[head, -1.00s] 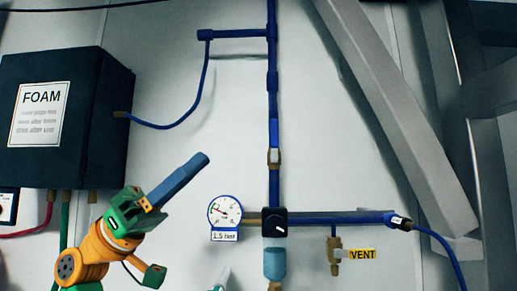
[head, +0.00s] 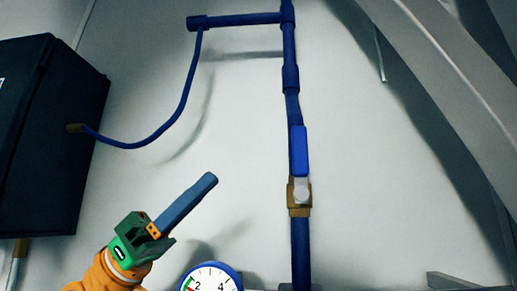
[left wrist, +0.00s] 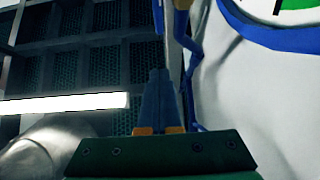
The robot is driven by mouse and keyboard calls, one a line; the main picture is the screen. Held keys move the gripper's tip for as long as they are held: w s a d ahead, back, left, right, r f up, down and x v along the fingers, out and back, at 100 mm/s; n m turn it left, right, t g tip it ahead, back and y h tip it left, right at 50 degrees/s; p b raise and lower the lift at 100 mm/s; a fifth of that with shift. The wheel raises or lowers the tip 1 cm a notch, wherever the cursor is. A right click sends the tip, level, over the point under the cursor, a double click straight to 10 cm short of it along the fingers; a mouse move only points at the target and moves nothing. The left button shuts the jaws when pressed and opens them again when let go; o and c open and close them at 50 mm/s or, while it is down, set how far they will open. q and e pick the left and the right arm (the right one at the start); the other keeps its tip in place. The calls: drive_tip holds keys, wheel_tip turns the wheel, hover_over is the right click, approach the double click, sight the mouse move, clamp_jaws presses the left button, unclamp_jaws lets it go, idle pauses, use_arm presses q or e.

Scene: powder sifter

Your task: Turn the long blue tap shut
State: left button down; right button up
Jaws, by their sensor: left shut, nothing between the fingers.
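The long blue tap (head: 299,152) is a flat blue lever on a brass valve (head: 299,195) with a pale round hub. The lever points up, in line with the vertical blue pipe (head: 301,250). My left gripper (head: 209,181) is shut and empty, its dark blue fingers angled up and right. It appears left of the valve in the head view, apart from the lever. Its shut fingers also show in the left wrist view (left wrist: 159,78). My right gripper is not in view.
A round gauge (head: 212,280) sits low, right of my left gripper. A dark box (head: 45,140) with a blue hose (head: 150,140) stands at left. A grey slanting beam (head: 450,80) crosses the upper right. The pale wall around the valve is largely clear.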

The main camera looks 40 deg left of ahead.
sight(291, 135)
use_arm(q)
drive_tip(key=w+d+r+p, duration=0.1)
drive_tip(key=d, duration=0.1)
drive_tip(key=w+d+r+p, duration=0.1)
drive_tip(key=w+d+r, duration=0.1)
drive_tip(key=d, duration=0.1)
drive_tip(key=w+d+r+p, duration=0.1)
drive_tip(key=w+d+p, duration=0.1)
drive_tip(key=shift+d+r, duration=0.2)
drive_tip(key=shift+d, duration=0.1)
drive_tip(key=shift+d+f+y, duration=0.15)
drive_tip(key=shift+d+y, duration=0.05)
drive_tip(key=shift+y, duration=0.1)
drive_tip(key=shift+w+d, duration=0.15)
drive_tip(key=shift+w, duration=0.05)
drive_tip(key=shift+r+y+p, duration=0.25)
drive_tip(key=shift+y+p, duration=0.05)
drive_tip(key=shift+p, duration=0.45)
